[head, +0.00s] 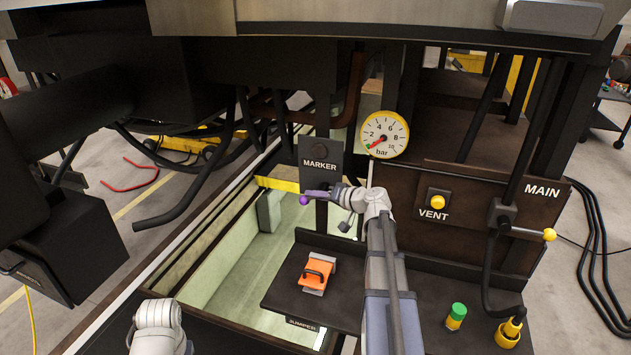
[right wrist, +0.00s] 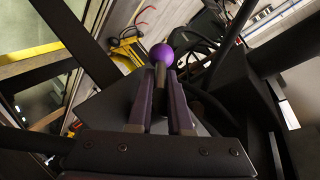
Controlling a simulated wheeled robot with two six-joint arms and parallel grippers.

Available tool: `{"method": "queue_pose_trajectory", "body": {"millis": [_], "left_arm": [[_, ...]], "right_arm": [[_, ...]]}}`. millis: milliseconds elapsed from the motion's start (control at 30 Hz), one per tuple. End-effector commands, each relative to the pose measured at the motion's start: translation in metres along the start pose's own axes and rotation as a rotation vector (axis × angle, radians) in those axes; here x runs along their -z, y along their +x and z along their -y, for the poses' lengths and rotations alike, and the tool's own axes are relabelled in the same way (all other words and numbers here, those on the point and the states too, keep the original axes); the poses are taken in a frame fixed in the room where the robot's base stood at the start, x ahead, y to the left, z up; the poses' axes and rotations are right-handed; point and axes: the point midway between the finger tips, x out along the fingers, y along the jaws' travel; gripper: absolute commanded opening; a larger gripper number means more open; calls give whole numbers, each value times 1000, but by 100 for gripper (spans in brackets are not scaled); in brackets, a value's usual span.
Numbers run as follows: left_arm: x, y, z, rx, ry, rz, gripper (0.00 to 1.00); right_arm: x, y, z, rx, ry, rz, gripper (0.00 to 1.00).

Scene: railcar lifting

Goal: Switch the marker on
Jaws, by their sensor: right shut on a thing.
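The black MARKER panel (head: 320,172) stands near the middle of the head view, with a dark round part above its label. Just below it is a lever with a purple ball knob (head: 304,200). My right gripper (head: 318,194) reaches up from the lower right and is shut on the lever just behind the knob. In the right wrist view the purple knob (right wrist: 163,54) sticks out beyond the two fingertips (right wrist: 161,80), with the stem between them. The lever's base is hidden. My left arm shows only at the bottom left; its gripper is out of view.
A round bar gauge (head: 384,134) is just right of the panel. Further right are a yellow VENT button (head: 437,202) and the MAIN lever's yellow knob (head: 549,235). Black hoses hang at left.

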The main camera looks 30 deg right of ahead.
Motion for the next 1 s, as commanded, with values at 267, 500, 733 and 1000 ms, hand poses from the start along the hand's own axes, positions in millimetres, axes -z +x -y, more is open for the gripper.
{"method": "queue_pose_trajectory", "body": {"millis": [267,500,733,1000], "left_arm": [[-3,-47,4,0,4,2,0],[-5,-74,6,-2,-13,3,0],[-6,-90,8,-3,-26,4,0],[-7,-99,8,-4,-33,4,0]], "right_arm": [[-9,-2,2,-197,-95,172,0],[-12,-5,-5,-366,-166,292,0],[-16,-8,-11,-499,-224,387,0],[-18,-12,-16,-604,-266,460,0]]}}
